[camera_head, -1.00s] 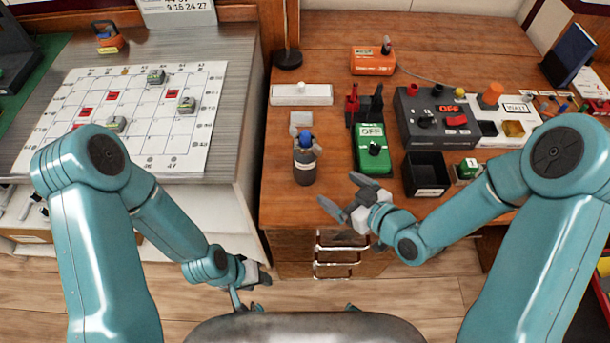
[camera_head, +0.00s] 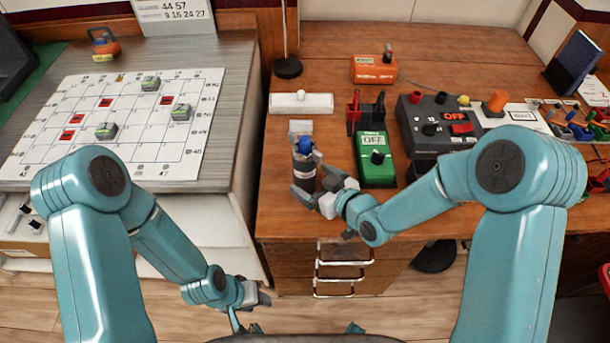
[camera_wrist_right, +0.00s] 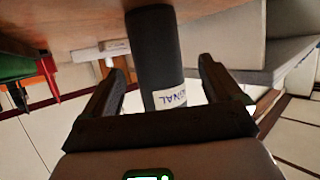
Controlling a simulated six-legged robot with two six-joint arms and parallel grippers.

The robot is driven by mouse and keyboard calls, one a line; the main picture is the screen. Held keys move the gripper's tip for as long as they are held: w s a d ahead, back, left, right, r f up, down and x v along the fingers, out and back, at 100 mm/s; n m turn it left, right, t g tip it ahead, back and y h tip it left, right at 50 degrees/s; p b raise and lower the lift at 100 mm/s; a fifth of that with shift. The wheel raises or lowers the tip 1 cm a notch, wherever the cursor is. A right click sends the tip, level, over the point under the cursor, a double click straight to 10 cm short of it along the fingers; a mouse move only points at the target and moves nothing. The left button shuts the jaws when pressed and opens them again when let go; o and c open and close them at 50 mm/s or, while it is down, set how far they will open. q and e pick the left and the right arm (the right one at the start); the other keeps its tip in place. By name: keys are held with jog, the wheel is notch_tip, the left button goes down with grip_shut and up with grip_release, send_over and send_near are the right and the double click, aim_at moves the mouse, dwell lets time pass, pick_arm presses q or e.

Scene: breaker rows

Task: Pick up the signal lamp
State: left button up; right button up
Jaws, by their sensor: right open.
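The signal lamp (camera_head: 305,172) is a dark upright cylinder with a blue top and a pale band, standing near the front left of the wooden desk. My right gripper (camera_head: 317,183) is at the lamp, open, with a finger on either side of its body. In the right wrist view the dark lamp (camera_wrist_right: 157,55), with part of a lettered label, stands between the two spread fingers (camera_wrist_right: 160,72). A gap shows on both sides there. My left gripper (camera_head: 255,298) hangs low in front of the grey bench, away from the lamp; its jaws are unclear.
A green box marked OFF (camera_head: 376,165) stands just right of the lamp, with red and black pieces (camera_head: 366,112) behind it. A white switch strip (camera_head: 301,104) lies behind the lamp. A dark OFF panel (camera_head: 440,125) is farther right. The desk's left edge is close.

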aim_at(305, 175)
jog(key=x, duration=0.4)
jog(key=shift+w+f+p, duration=0.15)
jog(key=shift+f+p, duration=0.1)
jog(key=shift+p, duration=0.1)
jog(key=c, duration=1.5)
notch_tip(305, 175, up, 20)
jog(key=shift+r+p, duration=0.1)
jog(key=shift+p, duration=0.2)
jog(key=shift+f+b, duration=9.4)
jog(key=shift+f, duration=0.4)
jog(key=shift+f, duration=0.1)
